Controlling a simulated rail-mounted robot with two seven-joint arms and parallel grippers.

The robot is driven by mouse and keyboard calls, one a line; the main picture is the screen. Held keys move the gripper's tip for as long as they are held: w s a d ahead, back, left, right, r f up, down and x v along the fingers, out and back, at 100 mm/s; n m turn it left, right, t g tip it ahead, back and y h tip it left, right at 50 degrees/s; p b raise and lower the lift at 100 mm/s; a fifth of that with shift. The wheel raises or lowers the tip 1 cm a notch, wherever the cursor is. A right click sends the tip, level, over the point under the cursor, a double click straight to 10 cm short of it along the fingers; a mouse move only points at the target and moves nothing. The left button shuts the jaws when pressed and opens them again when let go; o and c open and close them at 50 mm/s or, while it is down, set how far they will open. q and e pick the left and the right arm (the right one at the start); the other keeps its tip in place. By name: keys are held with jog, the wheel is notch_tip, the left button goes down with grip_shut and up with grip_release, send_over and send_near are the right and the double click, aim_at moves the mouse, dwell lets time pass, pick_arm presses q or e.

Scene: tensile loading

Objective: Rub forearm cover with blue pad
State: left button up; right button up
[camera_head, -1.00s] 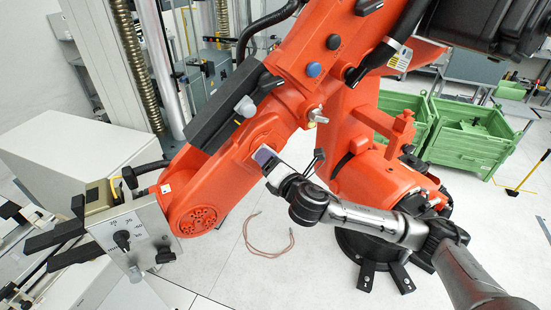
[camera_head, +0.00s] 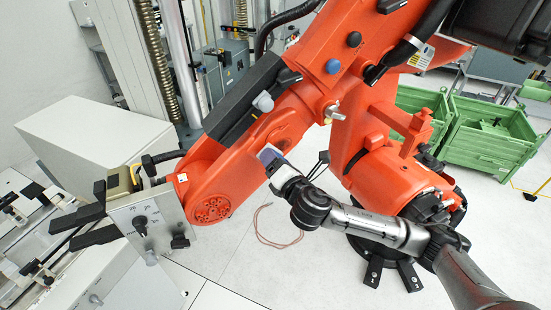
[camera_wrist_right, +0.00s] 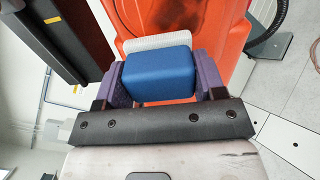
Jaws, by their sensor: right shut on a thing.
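The forearm cover is the orange casing (camera_head: 232,172) of the large robot arm in the middle of the head view. Its orange surface (camera_wrist_right: 185,18) also fills the top middle of the right wrist view. My right gripper (camera_head: 268,156) is at the right side of this casing, pointing at it. In the right wrist view its purple fingers are shut on a blue pad (camera_wrist_right: 160,78) with a white strip along its far edge. The pad lies in front of the orange surface; I cannot tell whether they touch. My left gripper is not in view.
A grey control box (camera_head: 150,222) with a knob and black handles is at the casing's left end. A black unit (camera_head: 240,105) lies along the arm's upper side. Green crates (camera_head: 490,140) stand at the right. A cable loop (camera_head: 275,238) lies on the pale floor below.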

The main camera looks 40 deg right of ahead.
jog(key=shift+p+v, duration=0.35)
jog(key=shift+v, duration=2.2)
jog(key=shift+d, duration=0.15)
jog(key=shift+s, duration=0.15)
jog(key=v, duration=0.2)
jog(key=shift+s, duration=0.35)
jog(key=shift+w, duration=0.1)
